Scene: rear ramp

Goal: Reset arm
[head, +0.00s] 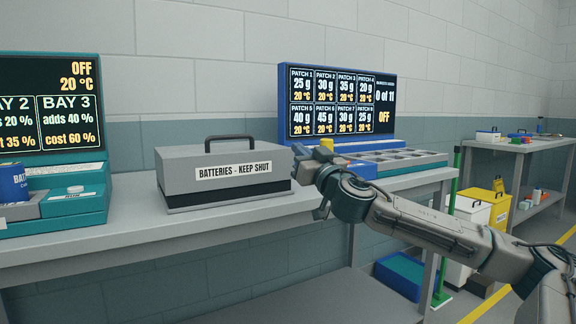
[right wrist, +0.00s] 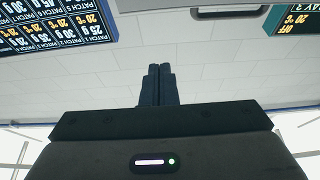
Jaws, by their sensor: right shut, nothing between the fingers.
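My right arm comes in from the right in the head view. Its gripper (head: 306,163) is at the right end of a grey box labelled "BATTERIES - KEEP SHUT" (head: 222,178), over the bench; I cannot tell if it touches the box. In the right wrist view the two dark fingers (right wrist: 158,84) are together with nothing between them. The box's lid is down and its dark handle (head: 229,139) stands up. My left gripper is in neither view.
A blue-framed patch display (head: 340,103) with a tray of patches (head: 400,160) stands behind my right arm. A teal bay station (head: 80,185) with a blue container (head: 13,183) is at left. Bins (head: 470,215) and a side table (head: 515,145) are at right.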

